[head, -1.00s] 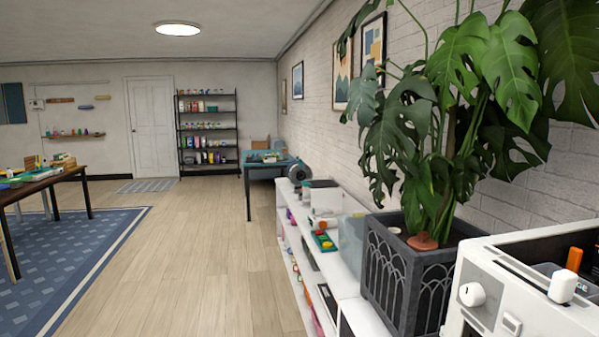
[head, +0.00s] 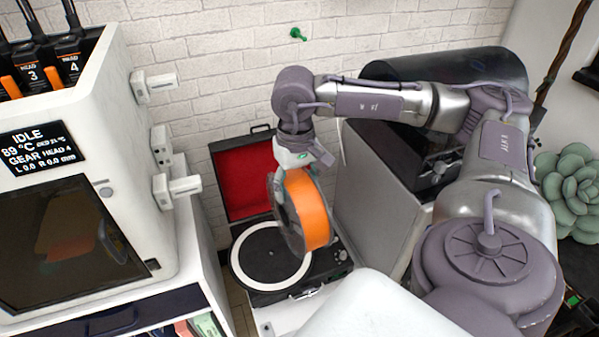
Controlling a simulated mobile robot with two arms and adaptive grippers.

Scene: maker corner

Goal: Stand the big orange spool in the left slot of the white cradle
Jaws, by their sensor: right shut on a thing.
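The big orange spool (head: 311,209) has dark side flanges and a band of orange filament. My right gripper (head: 297,168) is shut on its upper edge and holds it upright, hanging in front of a record player. The fingertips are partly hidden by the spool and the gripper's own body. I cannot tell from this view how far the spool is above the record player. My left gripper is not in view. I do not see the white cradle in this view.
An open record player (head: 245,285) with a red-lined lid stands behind and below the spool. A white printer (head: 150,230) with a dark window stands at left. A grey cabinet (head: 375,190) is behind my right arm. A green succulent (head: 568,185) is at far right.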

